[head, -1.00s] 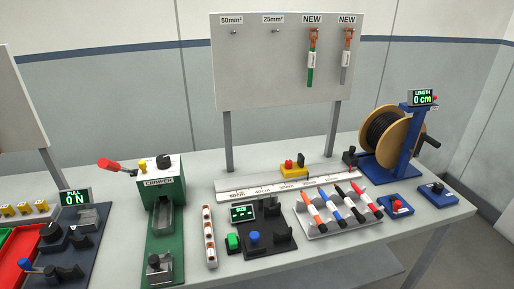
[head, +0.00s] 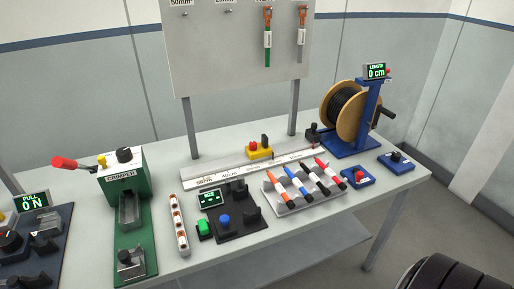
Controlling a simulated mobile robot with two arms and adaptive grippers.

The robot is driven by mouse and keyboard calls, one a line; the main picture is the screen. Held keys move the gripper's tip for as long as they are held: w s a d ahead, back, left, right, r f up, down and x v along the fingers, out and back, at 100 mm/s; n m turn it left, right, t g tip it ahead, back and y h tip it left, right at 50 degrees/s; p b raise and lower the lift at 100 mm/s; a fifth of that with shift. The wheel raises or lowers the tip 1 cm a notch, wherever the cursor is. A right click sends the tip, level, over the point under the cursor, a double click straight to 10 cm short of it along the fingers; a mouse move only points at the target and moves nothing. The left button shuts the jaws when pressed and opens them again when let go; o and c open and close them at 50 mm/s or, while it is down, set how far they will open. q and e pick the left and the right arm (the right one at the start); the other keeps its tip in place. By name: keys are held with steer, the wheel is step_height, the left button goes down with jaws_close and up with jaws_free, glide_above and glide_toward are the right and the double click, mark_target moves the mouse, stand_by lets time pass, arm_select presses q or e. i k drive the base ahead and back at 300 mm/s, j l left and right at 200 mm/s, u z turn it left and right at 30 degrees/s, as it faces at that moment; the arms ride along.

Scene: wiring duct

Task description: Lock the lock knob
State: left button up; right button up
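No label marks which part is the lock knob, so I cannot tell it for certain. A small blue box with a black knob (head: 396,156) sits near the table's right end. A black lever-like part (head: 313,132) stands at the right end of the measuring rail, left of the cable reel (head: 347,108). The crimper (head: 124,178) carries another black knob (head: 124,155) on top.
A blue box with a red button (head: 358,177) stands beside the black-knob box. A marker rack (head: 290,207), a dark size fixture (head: 245,232) and a measuring rail (head: 215,176) with a yellow block (head: 260,152) fill the middle. The table's right edge is clear.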

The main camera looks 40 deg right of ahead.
mark_target(253, 143)
steer(key=l+z, duration=0.1)
steer(key=z, duration=1.15)
